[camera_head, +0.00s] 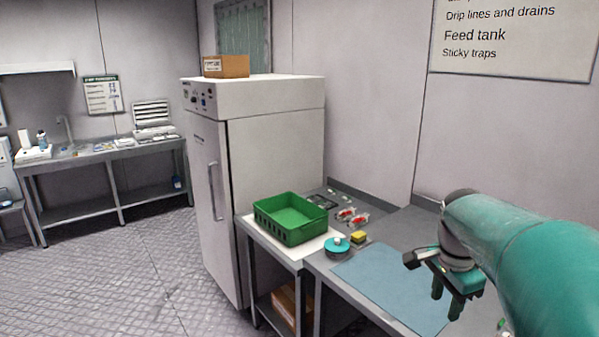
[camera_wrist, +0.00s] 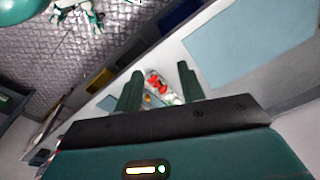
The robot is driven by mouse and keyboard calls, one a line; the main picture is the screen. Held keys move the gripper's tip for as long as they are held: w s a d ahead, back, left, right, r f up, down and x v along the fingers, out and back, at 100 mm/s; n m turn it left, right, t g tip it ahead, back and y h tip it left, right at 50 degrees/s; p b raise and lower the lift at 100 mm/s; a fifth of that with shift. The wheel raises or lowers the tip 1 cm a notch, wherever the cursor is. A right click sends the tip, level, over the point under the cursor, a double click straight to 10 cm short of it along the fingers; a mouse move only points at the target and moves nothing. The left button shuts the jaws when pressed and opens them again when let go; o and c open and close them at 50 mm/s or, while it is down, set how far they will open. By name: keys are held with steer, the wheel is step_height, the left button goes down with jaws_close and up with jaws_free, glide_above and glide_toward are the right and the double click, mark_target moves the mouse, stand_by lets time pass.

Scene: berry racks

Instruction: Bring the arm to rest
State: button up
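My arm (camera_head: 540,255), teal with a grey wrist joint, reaches in from the right of the head view. My gripper (camera_head: 447,297) points down above the bench, near the right edge of the pale blue mat (camera_head: 385,285). Its two dark green fingers stand apart, and I see nothing held between them in the head view. In the wrist view my gripper (camera_wrist: 160,88) is also open. A small red and white item (camera_wrist: 158,86) shows through the gap between the fingers, seemingly beyond them; its exact distance is unclear.
A green crate (camera_head: 290,218) stands on the bench beside a tall white cabinet (camera_head: 265,150). Near it are a teal round item (camera_head: 337,248), a yellow block (camera_head: 359,237) and red and white items (camera_head: 352,217). The floor (camera_head: 120,265) at left is clear.

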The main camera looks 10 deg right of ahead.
steer(key=s+a+n+t, duration=0.1)
steer(key=s+a+n, duration=0.2)
steer(key=a+n, duration=0.3)
steer(key=s+a+n+t, duration=0.2)
steer(key=s+a+n, duration=0.2)
steer(key=a, duration=0.5)
steer(key=s+a+n+t+y, duration=0.1)
steer(key=s+a+n, duration=0.2)
steer(key=a+n, duration=0.4)
steer(key=shift+s+a+f+n+t, duration=0.15)
steer(key=shift+s+f+n+t, duration=0.15)
steer(key=shift+s, duration=0.1)
steer(key=shift+d, duration=0.2)
